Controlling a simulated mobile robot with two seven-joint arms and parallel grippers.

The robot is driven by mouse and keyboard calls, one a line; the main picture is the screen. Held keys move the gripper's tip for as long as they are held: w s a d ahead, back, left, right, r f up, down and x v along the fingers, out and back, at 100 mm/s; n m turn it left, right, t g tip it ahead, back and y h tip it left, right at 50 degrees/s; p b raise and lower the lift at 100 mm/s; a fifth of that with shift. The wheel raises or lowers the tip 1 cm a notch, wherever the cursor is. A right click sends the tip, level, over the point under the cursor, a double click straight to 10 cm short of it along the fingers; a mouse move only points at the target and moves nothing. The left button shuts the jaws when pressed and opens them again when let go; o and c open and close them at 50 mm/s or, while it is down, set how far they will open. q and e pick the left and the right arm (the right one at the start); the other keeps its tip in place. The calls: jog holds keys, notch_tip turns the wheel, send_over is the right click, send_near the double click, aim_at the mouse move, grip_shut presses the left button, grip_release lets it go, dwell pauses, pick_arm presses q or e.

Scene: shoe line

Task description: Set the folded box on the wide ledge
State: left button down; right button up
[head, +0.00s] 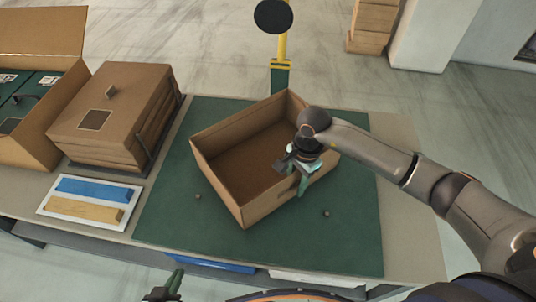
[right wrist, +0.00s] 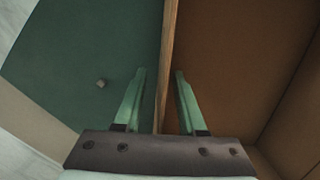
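The folded box (head: 224,165), open-topped brown cardboard, sits turned at an angle on a green mat (head: 345,245) on the table. It looks empty. My right gripper (head: 300,178) is at the box's right-hand wall. In the right wrist view my right gripper (right wrist: 160,75) is open, with one green finger on each side of the cardboard wall (right wrist: 166,60) and gaps between fingers and wall. My left gripper (head: 170,287) shows only partly at the bottom edge, away from the box; its opening is hidden. I cannot make out which surface is the wide ledge.
A stack of flat cardboard (head: 115,110) in a dark holder and an open carton (head: 40,125) stand at the left. A white tray (head: 60,212) holds a blue and a tan piece. A yellow post (head: 282,48) rises behind the mat. Two small knobs (head: 326,213) dot the mat.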

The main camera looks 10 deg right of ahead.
jog(key=shift+f, duration=0.2)
grip_shut()
jog(key=shift+r, duration=0.1)
dwell(1.2)
